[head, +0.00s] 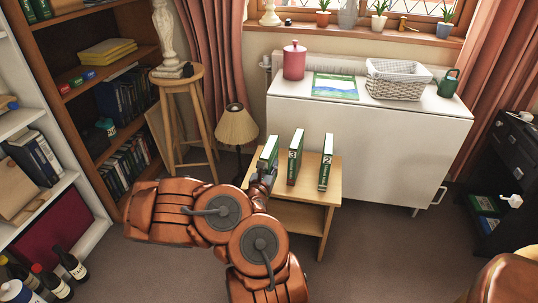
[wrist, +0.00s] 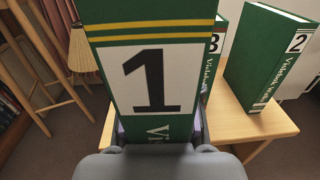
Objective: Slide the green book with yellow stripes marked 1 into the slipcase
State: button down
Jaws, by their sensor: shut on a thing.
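The green book with yellow stripes marked 1 (head: 269,151) is upright at the left edge of a small wooden table (head: 312,190). In the wrist view its spine (wrist: 150,75) fills the middle, with the 1 on a white label. My gripper (head: 263,178) is shut on this book, with a finger on each side of the spine's lower part in the wrist view (wrist: 158,128). The book's bottom is hidden, so I cannot tell whether it touches the table. I cannot make out a slipcase for certain.
Green books marked 3 (head: 293,158) and 2 (head: 326,163) stand upright to the right on the small table, with gaps between them. A lamp (head: 236,126) and a wooden stool (head: 178,82) are to the left. A white cabinet (head: 375,140) stands behind.

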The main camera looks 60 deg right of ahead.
jog(key=shift+s+a+r+p, duration=0.15)
jog(key=shift+s+a+p, duration=0.65)
jog(key=shift+p, duration=0.55)
jog(key=shift+w+a, duration=0.1)
jog(key=w+a+r+n+t+y, duration=0.25)
jog(key=w+a+r, duration=0.35)
jog(key=w+a, duration=0.35)
jog(key=w+a+r+n+t+y, duration=0.25)
jog(key=w+a+r+t, duration=0.2)
jog(key=w+a, duration=0.5)
jog(key=w+a+r+n+t+y, duration=0.25)
jog(key=a+r, duration=0.25)
jog(key=a, duration=0.4)
jog(key=w+a+r+n+t+y, duration=0.1)
jog(key=w+a+r+n+y, duration=0.2)
jog(key=a, duration=0.7)
jog(key=w+a+r+n+t+y, duration=0.1)
jog(key=w+a+r+y, duration=0.15)
jog(key=a+r, duration=0.5)
notch_tip(320, 180, up, 18)
jog(key=a+h+p, duration=0.1)
jog(key=p, duration=1.9)
jog(key=shift+w, duration=0.4)
jog(key=shift+a+r, duration=0.1)
